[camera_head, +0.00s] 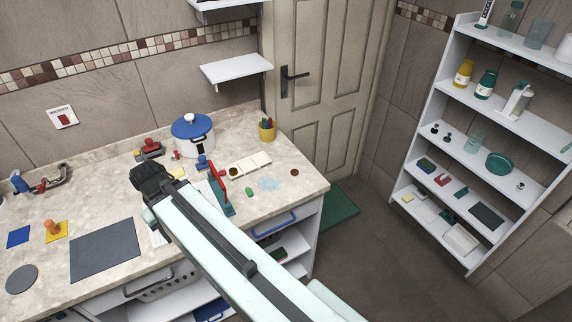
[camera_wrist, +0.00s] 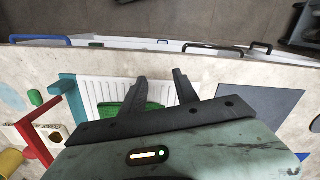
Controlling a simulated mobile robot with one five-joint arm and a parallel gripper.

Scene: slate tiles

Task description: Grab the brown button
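A small round brown thing (camera_head: 295,172), likely the brown button, lies flat on the stone counter near its right end in the head view. A second small dark brown round piece (camera_head: 233,174) sits on a pale tray (camera_head: 250,164). A similar brown round piece (camera_wrist: 55,136) shows at the left of the wrist view. My gripper (camera_head: 150,180) is over the middle of the counter, well left of both. In the wrist view my gripper (camera_wrist: 160,76) has its two fingers apart, with nothing between them, above a white ribbed surface (camera_wrist: 95,92) and a green thing (camera_wrist: 118,109) partly hidden by my gripper.
A red and teal upright device (camera_head: 220,192) stands between my gripper and the brown thing. A blue-lidded pot (camera_head: 193,136) and a yellow cup (camera_head: 267,130) stand behind. A dark grey mat (camera_head: 105,250) lies at left. A loaded shelf unit (camera_head: 455,170) stands at right.

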